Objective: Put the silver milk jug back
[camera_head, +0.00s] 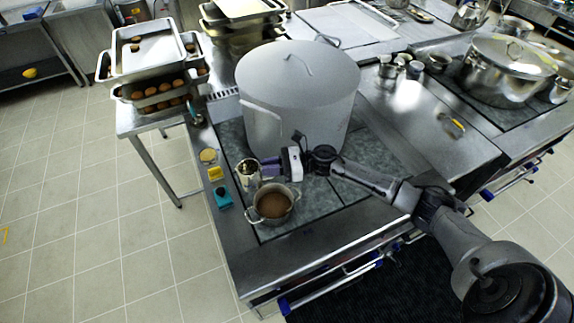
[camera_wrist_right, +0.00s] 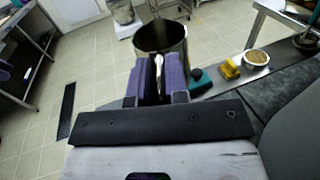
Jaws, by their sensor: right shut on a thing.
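The silver milk jug (camera_head: 247,176) is near the left edge of the steel cooking counter, just left of a small pot of brown liquid (camera_head: 273,206). My right gripper (camera_head: 268,167) reaches it from the right and is shut on its handle. In the right wrist view the jug (camera_wrist_right: 160,36) is beyond the purple fingers (camera_wrist_right: 158,82), with its handle between them and its open mouth showing. I cannot tell whether its base touches the counter. My left gripper is not in view.
A large lidded stockpot (camera_head: 297,105) stands close behind my right gripper. A yellow block (camera_head: 215,173), a teal object (camera_head: 222,197) and a small round dish (camera_head: 208,156) lie along the counter's left edge. Bun trays (camera_head: 150,55) stand at the back left.

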